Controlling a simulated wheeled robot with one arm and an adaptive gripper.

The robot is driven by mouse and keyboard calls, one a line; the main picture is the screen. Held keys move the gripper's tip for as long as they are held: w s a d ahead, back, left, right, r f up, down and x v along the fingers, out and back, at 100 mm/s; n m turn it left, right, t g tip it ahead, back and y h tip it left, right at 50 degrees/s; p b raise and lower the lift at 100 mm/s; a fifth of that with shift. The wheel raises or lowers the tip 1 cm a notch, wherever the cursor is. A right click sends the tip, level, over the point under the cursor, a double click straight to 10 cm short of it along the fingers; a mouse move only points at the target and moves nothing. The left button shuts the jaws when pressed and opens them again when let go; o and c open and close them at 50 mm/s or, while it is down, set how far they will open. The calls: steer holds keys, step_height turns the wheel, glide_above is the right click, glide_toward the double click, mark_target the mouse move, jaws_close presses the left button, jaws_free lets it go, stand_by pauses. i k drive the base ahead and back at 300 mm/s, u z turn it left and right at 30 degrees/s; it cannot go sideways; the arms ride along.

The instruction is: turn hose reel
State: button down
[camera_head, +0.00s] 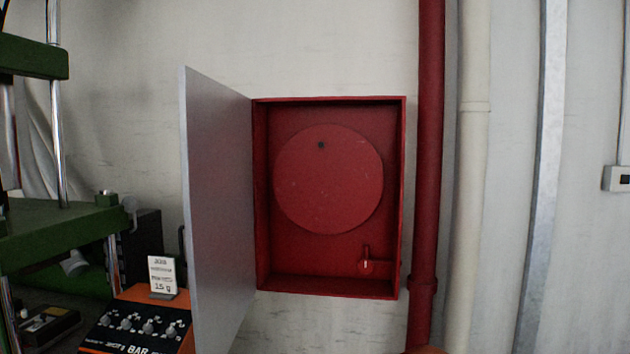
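A red round hose reel disc (328,185) sits inside an open red wall cabinet (330,287). The disc has a small dark spot or knob (321,145) near its top, a little left of its middle. A small red valve with a lever (366,262) is at the cabinet's lower right, below the disc. The grey cabinet door (215,210) stands swung open to the left. No hose can be made out. My gripper is not in view.
A red pipe (429,150) and a cream pipe (470,150) run vertically to the right of the cabinet. Green machinery (50,230) stands at the left. An orange and black control box (140,325) with a small sign (162,275) is at the lower left, near the door.

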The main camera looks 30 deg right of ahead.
mark_target(328, 178)
steer(key=z, duration=0.35)
steer(key=i, duration=1.35)
steer(key=u, duration=0.75)
